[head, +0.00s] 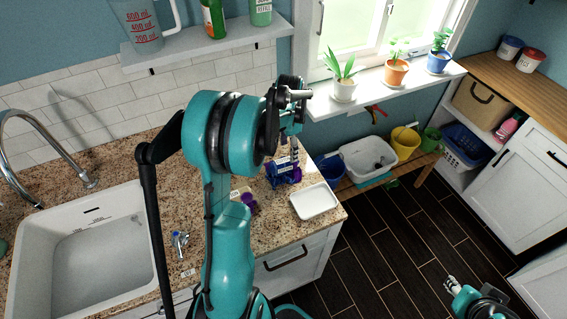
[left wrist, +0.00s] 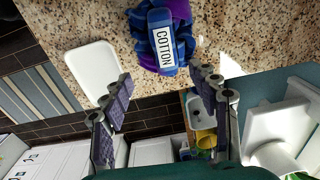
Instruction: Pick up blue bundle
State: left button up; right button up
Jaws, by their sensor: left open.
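The blue bundle (head: 280,175) lies on the granite counter, left of and behind a small white tray (head: 315,201). In the left wrist view the bundle (left wrist: 143,52) shows dark blue folded cloth with a label reading COTTON, and purple beside it. My left gripper (head: 291,135) is above the bundle in the head view, partly hidden by its own arm. In the left wrist view its two fingers (left wrist: 162,82) are spread apart with nothing between them, and the bundle lies beyond the fingertips. Part of my right gripper (head: 453,285) shows at the lower right; its jaws are unclear.
A white sink (head: 95,245) with a faucet is at the left. A purple item (head: 248,203) lies by my arm. A shelf (head: 215,40) with bottles hangs above. Beyond the counter's right edge are a bench with a white basin (head: 368,158) and a yellow bucket (head: 404,142).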

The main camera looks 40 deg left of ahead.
aim_at(283, 160)
pick_arm(q)
jog(key=shift+w+a+f, duration=0.2)
jog(key=shift+a+f, duration=0.15)
jog(key=shift+a, duration=0.2)
jog(key=shift+s+a+f, duration=0.1)
jog(key=shift+f, duration=0.25)
jog(key=f, duration=0.4)
jog(key=s+f+b, duration=0.1)
jog(key=f, duration=0.2)
jog(key=shift+a+f, duration=0.1)
jog(key=shift+a, duration=0.1)
jog(key=c, duration=1.3)
